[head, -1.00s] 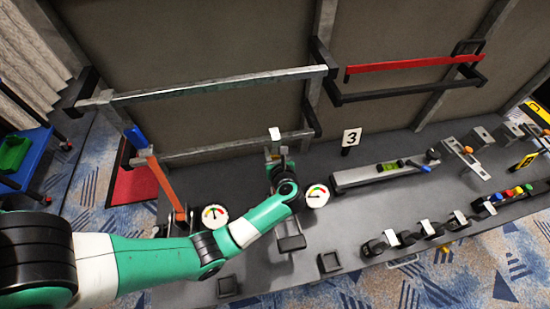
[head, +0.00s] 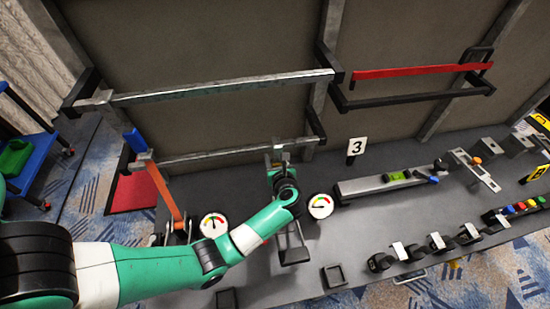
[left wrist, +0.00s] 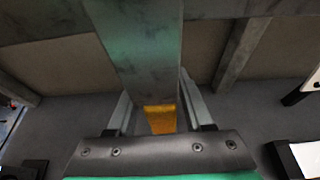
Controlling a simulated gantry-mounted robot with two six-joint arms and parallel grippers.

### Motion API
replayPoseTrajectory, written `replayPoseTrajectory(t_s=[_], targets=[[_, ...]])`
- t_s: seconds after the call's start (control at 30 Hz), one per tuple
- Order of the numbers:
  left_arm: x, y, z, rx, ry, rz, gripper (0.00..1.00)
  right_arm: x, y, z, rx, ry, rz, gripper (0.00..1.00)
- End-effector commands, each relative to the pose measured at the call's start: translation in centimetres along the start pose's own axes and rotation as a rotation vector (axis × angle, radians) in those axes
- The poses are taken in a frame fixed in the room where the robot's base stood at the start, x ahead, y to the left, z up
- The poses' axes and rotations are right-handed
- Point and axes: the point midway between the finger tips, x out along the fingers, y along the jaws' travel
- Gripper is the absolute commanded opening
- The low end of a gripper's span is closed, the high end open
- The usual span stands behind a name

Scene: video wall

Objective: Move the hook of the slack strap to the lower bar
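The upper bar (head: 215,87) runs along the back panel, and the lower bar (head: 225,154) runs below it. An orange strap (head: 165,190) hangs from a metal hook (head: 142,157) at the lower bar's left end. My left gripper (head: 279,160) is at the lower bar's right part. In the left wrist view, its two fingers flank a broad grey metal piece (left wrist: 148,60), apparently a hook, with a yellow-orange strap (left wrist: 160,119) below it. My gripper hides most of this strap in the head view, and I cannot tell whether the hook touches the bar. My right gripper is out of view.
Two round gauges (head: 214,225) (head: 320,206) stand either side of my left wrist. A "3" sign (head: 356,147) stands right of the gripper. A red bar (head: 420,71) and several fixtures lie farther right. A blue cart (head: 30,160) is at far left.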

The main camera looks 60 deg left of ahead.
Motion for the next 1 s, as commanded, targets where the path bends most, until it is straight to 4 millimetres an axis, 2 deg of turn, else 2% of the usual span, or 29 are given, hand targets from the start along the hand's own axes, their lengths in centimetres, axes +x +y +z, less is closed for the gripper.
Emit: replayPoseTrajectory(t_s=[0.03,0.1,0.37,0.47,0.57,0.83,1.0], targets=[[0.0,0.0,0.0,0.000,0.000,0.000,0.62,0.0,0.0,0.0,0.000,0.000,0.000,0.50],[0.0,0.0,0.0,0.000,0.000,0.000,0.72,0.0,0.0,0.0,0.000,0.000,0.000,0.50],[0.0,0.0,-0.1,0.000,0.001,0.000,0.72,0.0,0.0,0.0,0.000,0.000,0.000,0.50],[-0.7,-0.1,0.0,0.001,0.001,-0.002,0.72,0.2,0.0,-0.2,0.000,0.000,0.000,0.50],[-2.2,-0.1,0.2,0.002,0.000,-0.004,0.72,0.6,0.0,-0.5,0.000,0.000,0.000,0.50],[-8.6,-0.1,0.2,0.001,0.000,-0.005,0.72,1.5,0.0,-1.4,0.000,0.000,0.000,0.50],[-11.1,-0.1,0.1,0.000,0.000,-0.003,0.72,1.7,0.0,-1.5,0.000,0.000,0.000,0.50]])
